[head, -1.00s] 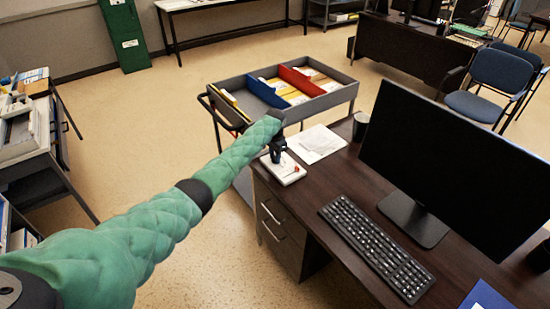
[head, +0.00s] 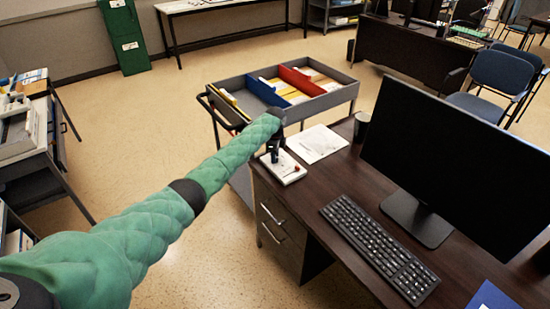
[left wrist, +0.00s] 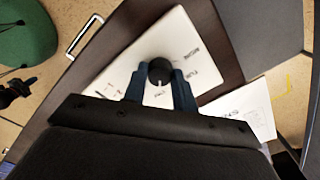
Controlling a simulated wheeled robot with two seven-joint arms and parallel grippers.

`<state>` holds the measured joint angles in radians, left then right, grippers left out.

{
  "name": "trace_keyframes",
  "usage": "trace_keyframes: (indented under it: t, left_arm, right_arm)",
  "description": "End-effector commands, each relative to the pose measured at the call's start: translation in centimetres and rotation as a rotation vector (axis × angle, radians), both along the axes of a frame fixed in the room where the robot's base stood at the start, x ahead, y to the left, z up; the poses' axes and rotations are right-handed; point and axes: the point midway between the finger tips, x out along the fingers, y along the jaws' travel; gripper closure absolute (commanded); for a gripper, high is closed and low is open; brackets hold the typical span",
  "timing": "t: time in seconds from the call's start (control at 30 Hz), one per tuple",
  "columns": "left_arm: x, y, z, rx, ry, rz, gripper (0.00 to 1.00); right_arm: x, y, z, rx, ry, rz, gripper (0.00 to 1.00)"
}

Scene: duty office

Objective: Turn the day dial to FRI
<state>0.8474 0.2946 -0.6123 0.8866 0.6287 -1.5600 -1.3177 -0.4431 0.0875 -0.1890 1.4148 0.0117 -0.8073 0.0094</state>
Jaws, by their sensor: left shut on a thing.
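The day dial is a dark round knob (left wrist: 160,71) on a white plate (left wrist: 126,62), with a light pointer mark on its lower edge in the left wrist view. The mark points down toward a small printed label between the fingers; I cannot read the label surely. Other small labels stand to the right of the knob. My left gripper (left wrist: 160,88) is shut on the knob, one dark finger on each side. In the head view the white plate (head: 291,174) lies at the desk's far left corner, with my left gripper (head: 273,153) over it. My right gripper is not seen.
The dark desk (head: 325,180) carries a paper sheet (head: 318,143) beside the plate, a dark cup (head: 361,125), a keyboard (head: 380,250) and a large monitor (head: 465,165). A grey cart (head: 346,92) with folders stands behind the desk corner. Open floor lies to the left.

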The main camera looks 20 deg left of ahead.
Motion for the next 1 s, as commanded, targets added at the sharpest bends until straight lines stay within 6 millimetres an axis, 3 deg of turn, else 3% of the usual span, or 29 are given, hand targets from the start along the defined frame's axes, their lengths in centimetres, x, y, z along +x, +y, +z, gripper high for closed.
trace_keyframes:
  t: [0.6, 1.0]
  left_arm:
    - [0.0, 0.0, -0.1, 0.001, -0.001, -0.540, 0.95]
    - [0.0, 0.0, 0.0, 0.001, -0.001, -0.707, 0.95]
  right_arm:
    - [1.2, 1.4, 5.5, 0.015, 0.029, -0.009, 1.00]
    - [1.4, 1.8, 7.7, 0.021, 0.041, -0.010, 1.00]
